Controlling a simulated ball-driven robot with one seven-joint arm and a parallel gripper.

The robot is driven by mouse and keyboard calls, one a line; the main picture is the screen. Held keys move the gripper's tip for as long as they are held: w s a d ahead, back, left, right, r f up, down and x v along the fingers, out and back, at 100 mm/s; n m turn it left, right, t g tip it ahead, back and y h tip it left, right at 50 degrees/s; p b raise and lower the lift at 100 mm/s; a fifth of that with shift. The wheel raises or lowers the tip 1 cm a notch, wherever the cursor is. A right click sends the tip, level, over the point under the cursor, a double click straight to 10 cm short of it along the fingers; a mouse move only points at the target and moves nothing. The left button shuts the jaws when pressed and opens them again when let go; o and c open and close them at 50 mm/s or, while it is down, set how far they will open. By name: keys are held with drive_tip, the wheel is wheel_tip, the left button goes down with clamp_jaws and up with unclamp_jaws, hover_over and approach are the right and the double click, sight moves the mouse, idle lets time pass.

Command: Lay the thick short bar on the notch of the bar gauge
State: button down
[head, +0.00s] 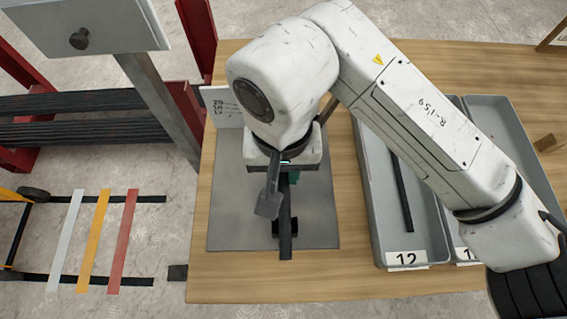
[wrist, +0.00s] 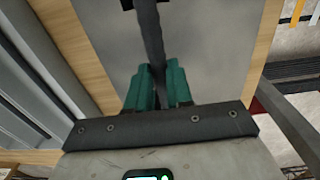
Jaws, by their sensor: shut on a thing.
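My gripper (head: 288,182) is shut on a dark bar (head: 285,246), held above the grey plate (head: 226,222) on the table. In the wrist view, the green fingers (wrist: 155,85) pinch the bar (wrist: 149,30) from both sides, and the bar runs away from me. In the head view, the bar's free end points toward the near edge of the plate. A small black block (head: 293,227), apparently the bar gauge, shows on both sides of the bar. The bar hides the block's middle and any notch. I cannot tell whether they touch.
A grey tray (head: 375,215) marked 12 holds a dark bar (head: 401,194) right of the plate; another tray stands beside it. A white sign (head: 222,104) stands at the plate's far left corner. A post with a panel (head: 110,22) rises left of the table.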

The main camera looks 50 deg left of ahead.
sight(282, 176)
drive_tip(key=shift+f+b, duration=0.25)
drive_tip(key=shift+b, duration=0.1)
drive_tip(key=c, duration=1)
unclamp_jaws()
drive_tip(key=shift+r+p, duration=0.5)
drive_tip(key=shift+r, duration=0.05)
wheel_tip(282, 176, up, 11)
drive_tip(key=shift+s+r, duration=0.1)
drive_tip(key=shift+r, duration=0.1)
